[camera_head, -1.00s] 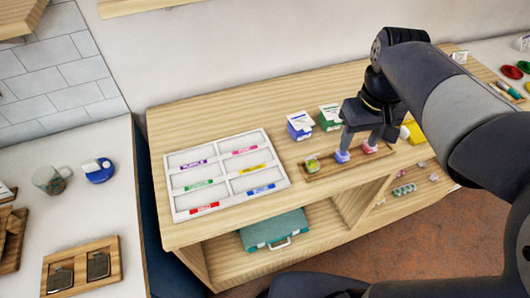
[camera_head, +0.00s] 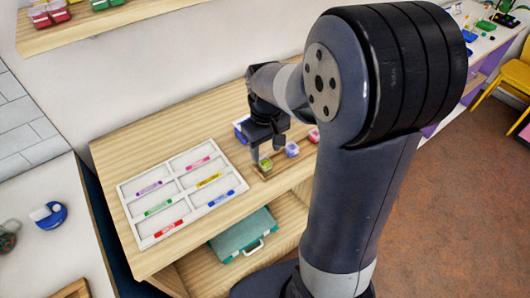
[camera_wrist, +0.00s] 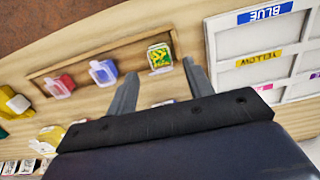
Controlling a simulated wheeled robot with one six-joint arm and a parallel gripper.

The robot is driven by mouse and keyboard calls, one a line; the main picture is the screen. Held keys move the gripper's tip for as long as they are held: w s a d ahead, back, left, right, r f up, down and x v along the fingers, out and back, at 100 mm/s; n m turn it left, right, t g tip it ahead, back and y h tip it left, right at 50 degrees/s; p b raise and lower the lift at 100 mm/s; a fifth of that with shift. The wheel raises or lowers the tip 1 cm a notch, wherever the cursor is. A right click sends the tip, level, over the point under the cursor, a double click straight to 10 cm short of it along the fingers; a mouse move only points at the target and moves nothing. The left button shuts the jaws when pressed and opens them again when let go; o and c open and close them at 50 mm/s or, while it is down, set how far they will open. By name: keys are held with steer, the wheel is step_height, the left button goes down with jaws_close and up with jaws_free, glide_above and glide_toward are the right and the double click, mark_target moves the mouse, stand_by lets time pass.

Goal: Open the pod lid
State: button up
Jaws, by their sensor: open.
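Three small pods sit in a row on a wooden tray (camera_wrist: 95,62). The green and yellow pod (camera_head: 266,163) is at the left end in the head view. The blue-purple pod (camera_head: 292,149) is in the middle and the red-pink pod (camera_head: 314,135) at the right end. In the wrist view the green pod (camera_wrist: 160,57) lies between the tips of my open gripper (camera_wrist: 160,70), with a gap on each side. The blue pod (camera_wrist: 103,72) and red pod (camera_wrist: 60,86) are outside the fingers. I cannot tell the state of the lids.
A white compartment tray (camera_head: 128,190) with colour-word labels lies left of the pods. A blue box (camera_head: 240,130) is partly hidden behind my gripper. A teal case (camera_head: 243,236) is on the shelf below. A yellow object (camera_wrist: 14,102) lies beyond the red pod.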

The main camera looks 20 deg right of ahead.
mark_target(264, 156)
steer(key=shift+f, duration=1.2)
steer(key=shift+c, duration=0.4)
steer(key=shift+r, duration=0.1)
steer(key=c, duration=0.9)
